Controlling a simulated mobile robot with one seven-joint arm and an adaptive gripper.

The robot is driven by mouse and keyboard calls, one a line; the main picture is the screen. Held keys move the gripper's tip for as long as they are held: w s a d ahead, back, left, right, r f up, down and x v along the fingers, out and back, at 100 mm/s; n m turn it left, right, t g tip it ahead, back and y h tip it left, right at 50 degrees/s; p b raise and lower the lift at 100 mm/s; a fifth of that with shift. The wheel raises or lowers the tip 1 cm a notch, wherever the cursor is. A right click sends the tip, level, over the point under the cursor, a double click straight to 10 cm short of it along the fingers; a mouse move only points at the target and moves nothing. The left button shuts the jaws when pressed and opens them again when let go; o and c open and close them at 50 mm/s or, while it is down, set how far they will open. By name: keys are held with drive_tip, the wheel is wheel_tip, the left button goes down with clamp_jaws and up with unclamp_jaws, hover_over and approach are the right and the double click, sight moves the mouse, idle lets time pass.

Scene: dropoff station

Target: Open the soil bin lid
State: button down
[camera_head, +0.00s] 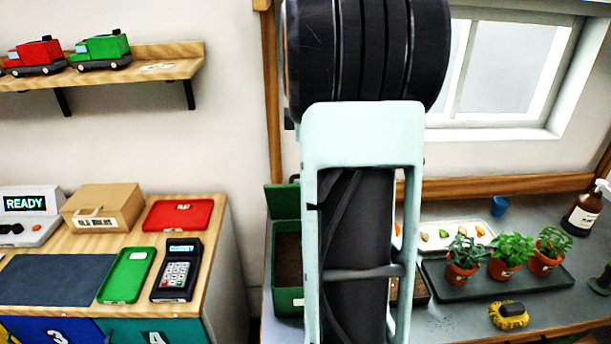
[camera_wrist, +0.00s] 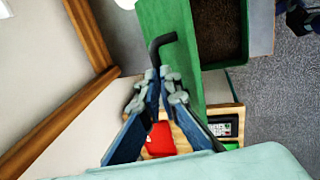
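The green soil bin (camera_head: 288,302) stands on the grey bench in the head view, its right part hidden behind my arm. Its green lid (camera_head: 281,203) stands raised at the back, and brown soil shows inside the bin. In the wrist view the lid (camera_wrist: 185,80) is a green panel beside the open bin (camera_wrist: 246,30) with dark soil. A black bent handle (camera_wrist: 162,41) sticks out from the lid. My gripper (camera_wrist: 158,76) has its fingertips drawn together around the handle's near end. The head view does not show the fingers.
A tray of potted plants (camera_head: 500,285), a yellow-and-black object (camera_head: 509,316) and a brown bottle (camera_head: 583,210) stand on the bench to the right. A wooden counter at left holds a cardboard box (camera_head: 103,207), a red tray (camera_head: 178,215) and a card terminal (camera_head: 177,270).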

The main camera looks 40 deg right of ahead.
drive_tip(key=shift+w+d+f+p, duration=0.25)
drive_tip(key=shift+w+d, duration=0.2)
drive_tip(key=shift+w, duration=0.2)
drive_tip(key=shift+w+d+f+p, duration=0.1)
drive_tip(key=shift+w+d+f, duration=0.15)
drive_tip(key=shift+w+d, duration=0.3)
drive_tip(key=c, duration=2.5)
unclamp_jaws()
drive_tip(key=shift+a+f, duration=0.1)
drive_tip(key=shift+f, duration=0.05)
drive_tip(key=shift+o, duration=1.2)
drive_tip(key=shift+s+a, duration=0.1)
drive_tip(key=shift+s, duration=0.05)
drive_tip(key=shift+o, duration=1.1)
drive_tip(key=w+d+r+p, duration=0.1)
drive_tip(key=w+d+r, duration=0.5)
drive_tip(key=w+r, duration=0.2)
drive_tip(key=shift+w+p, duration=0.3)
drive_tip(key=shift+w, duration=0.2)
